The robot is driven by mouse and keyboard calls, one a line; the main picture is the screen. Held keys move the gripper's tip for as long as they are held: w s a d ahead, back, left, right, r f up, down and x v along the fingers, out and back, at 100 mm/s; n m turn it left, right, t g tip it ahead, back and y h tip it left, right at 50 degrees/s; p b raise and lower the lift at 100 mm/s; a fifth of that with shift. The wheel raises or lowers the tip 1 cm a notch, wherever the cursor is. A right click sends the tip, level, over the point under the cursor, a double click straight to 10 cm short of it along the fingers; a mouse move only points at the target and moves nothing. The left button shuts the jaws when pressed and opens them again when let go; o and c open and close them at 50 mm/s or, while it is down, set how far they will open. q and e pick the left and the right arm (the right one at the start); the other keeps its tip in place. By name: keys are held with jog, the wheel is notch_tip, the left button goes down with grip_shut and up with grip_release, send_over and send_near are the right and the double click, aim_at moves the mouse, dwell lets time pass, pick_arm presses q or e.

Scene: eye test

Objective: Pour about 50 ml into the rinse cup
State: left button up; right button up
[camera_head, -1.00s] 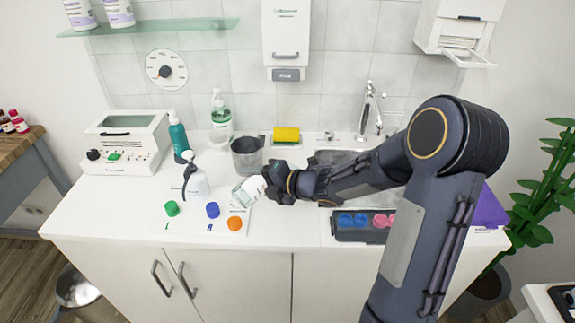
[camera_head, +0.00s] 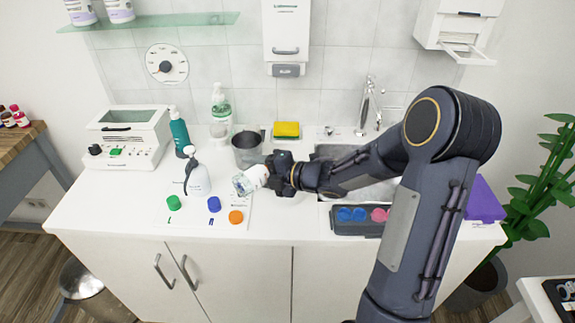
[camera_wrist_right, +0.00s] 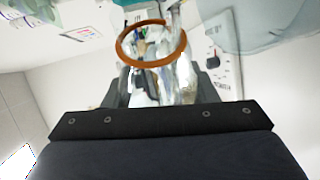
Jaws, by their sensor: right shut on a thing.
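My right gripper (camera_head: 268,176) is shut on a clear bottle (camera_head: 242,185) with a white label and holds it tilted, its clear end to the lower left, over the front of the counter. In the right wrist view the clear bottle (camera_wrist_right: 183,80) has an orange ring around it. Its liquid level is not clear. A dark grey see-through cup (camera_head: 246,154), perhaps the rinse cup, stands upright behind the bottle, apart from it. I see no stream between them. My left gripper is not in view.
Green (camera_head: 174,202), blue (camera_head: 214,204) and orange (camera_head: 236,217) caps lie on a sheet. A white pump bottle (camera_head: 198,180) stands just left of the held bottle. A yellow sponge (camera_head: 286,129) is behind. A dark tray (camera_head: 345,228) lies to the right, by the sink.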

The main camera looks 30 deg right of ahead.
jog(key=shift+r, duration=0.15)
jog(key=shift+a, duration=0.25)
dwell(0.5)
jog(key=shift+r+m+y+p, duration=0.3)
jog(key=shift+r+m, duration=0.05)
jog(key=shift+m, duration=0.15)
dwell(1.5)
jog(key=f+n+b, duration=0.1)
jog(key=f+n+h+b, duration=0.1)
jog(key=f+b, duration=0.1)
jog(key=shift+s+a+f, duration=0.15)
jog(key=shift+a, duration=0.05)
jog(key=shift+s+a+n+h, duration=0.1)
jog(key=shift+a+n+h, duration=0.2)
jog(key=shift+n, duration=0.1)
jog(key=shift+f+n+h+b, duration=0.3)
jog(key=shift+b, duration=0.4)
jog(key=shift+r, duration=0.25)
